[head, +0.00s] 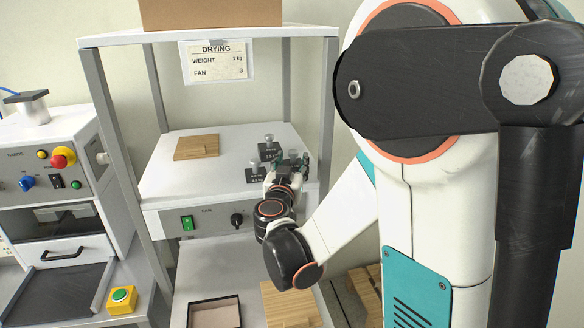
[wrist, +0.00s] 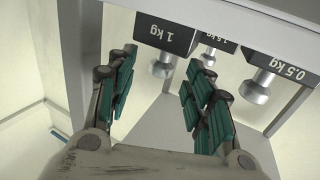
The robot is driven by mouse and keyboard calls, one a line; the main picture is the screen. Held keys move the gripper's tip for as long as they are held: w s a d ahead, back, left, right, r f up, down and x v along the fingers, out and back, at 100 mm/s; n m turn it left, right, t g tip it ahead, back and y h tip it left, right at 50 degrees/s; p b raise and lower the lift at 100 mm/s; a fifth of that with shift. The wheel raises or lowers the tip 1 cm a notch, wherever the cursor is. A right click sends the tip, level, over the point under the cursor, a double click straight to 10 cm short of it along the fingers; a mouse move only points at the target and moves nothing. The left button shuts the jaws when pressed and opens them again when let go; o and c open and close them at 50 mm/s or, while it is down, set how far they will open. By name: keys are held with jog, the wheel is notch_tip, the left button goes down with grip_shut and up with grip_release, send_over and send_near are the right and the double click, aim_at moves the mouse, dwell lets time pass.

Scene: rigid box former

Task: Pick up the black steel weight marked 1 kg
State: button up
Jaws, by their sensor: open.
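The black 1 kg weight (wrist: 165,36) shows in the wrist view, its white marking upside down and its metal knob (wrist: 162,67) pointing down the picture. My gripper (wrist: 163,62) is open, with one green-padded finger on each side of the knob. The knob looks to be between the fingertips; I cannot tell whether either finger touches it. In the head view my gripper (head: 290,165) is over the right side of the white shelf and hides most of this weight.
A 0.5 kg weight (wrist: 282,68) and another black weight (wrist: 215,38) stand close by; both also show left of my gripper in the head view. A wooden board (head: 197,147) lies on the white shelf (head: 160,180). Metal posts frame the shelf, with a DRYING sign (head: 216,62) above.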

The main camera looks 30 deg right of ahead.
aim_at(292, 156)
jog(key=x, duration=0.5)
jog(key=shift+w+a+r+b, duration=0.1)
jog(key=shift+w+r+b, duration=0.1)
jog(key=shift+r+b, duration=0.1)
jog(key=shift+s, duration=0.1)
jog(key=shift+c, duration=0.2)
grip_shut()
